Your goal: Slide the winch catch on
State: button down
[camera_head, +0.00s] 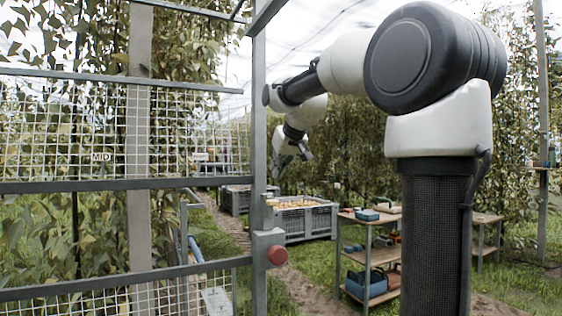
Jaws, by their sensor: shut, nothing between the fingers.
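My gripper (305,152) hangs at the end of my arm, right of the grey upright post, small and far off in the view. It is shut and holds nothing. I cannot make out a winch catch for certain. A blue part (195,249) on a grey upright shows behind the mesh frame, low and left of the post, with a pale grey box (216,300) below it. Whether these belong to the winch I cannot tell. My gripper is above and to the right of them, well apart.
The grey post (259,120) and mesh panel (60,130), marked MID, stand close at left. A red knob (277,256) juts from the post. Crates of fruit (322,222) stand beyond. A wooden shelf table (368,222) with tools and a blue box (366,285) is at right.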

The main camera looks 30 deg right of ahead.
aim_at(273, 201)
jog(key=x, duration=0.3)
jog(key=shift+w+f, duration=0.25)
jog(key=shift+f, duration=0.1)
notch_tip(273, 201, down, 2)
jog(key=shift+s+f, duration=0.1)
jog(key=shift+f, duration=0.8)
jog(key=shift+f, duration=0.1)
jog(key=shift+f, duration=1.85)
jog(key=shift+r, duration=0.1)
